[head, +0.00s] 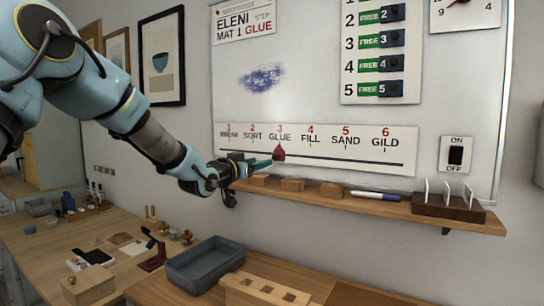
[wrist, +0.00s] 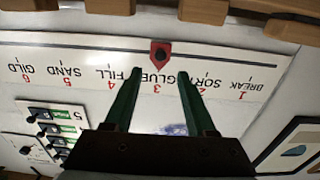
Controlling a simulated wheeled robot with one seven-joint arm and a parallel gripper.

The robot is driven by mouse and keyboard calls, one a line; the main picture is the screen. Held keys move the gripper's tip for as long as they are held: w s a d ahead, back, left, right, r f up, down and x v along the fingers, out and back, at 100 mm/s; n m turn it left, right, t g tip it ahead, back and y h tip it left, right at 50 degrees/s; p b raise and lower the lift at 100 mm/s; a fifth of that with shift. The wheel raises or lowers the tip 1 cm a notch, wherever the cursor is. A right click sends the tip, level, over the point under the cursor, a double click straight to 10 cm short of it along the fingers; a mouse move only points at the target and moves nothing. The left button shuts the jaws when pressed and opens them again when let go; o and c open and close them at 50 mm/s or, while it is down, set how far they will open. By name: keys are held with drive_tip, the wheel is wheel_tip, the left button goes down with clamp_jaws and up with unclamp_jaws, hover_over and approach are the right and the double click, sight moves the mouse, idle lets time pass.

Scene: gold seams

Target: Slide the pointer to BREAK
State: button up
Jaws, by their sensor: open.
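The red pointer (head: 279,152) stands at 3 GLUE on the white strip (head: 350,138), whose labels run from 1 BREAK at the left to 6 GILD at the right. In the wrist view the strip appears upside down, with the pointer (wrist: 160,53) at GLUE and BREAK at the far right. My gripper (head: 266,162) is at the pointer's left in the head view. In the wrist view its two green fingers (wrist: 160,76) are open, one on each side of the pointer's line, with the pointer just beyond their tips. Contact cannot be told.
A wooden shelf (head: 380,206) runs below the strip, with wooden blocks (head: 293,185), a blue-and-white marker (head: 375,196) and a dark rack (head: 448,206). A grey tray (head: 205,265) stands on the bench below. The strip's dark slide line looks clear towards BREAK.

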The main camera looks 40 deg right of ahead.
sight(274, 158)
drive_tip(key=p+x, duration=0.3)
drive_tip(key=x, duration=0.5)
drive_tip(key=shift+w+d, duration=0.1)
clamp_jaws()
idle(1.2)
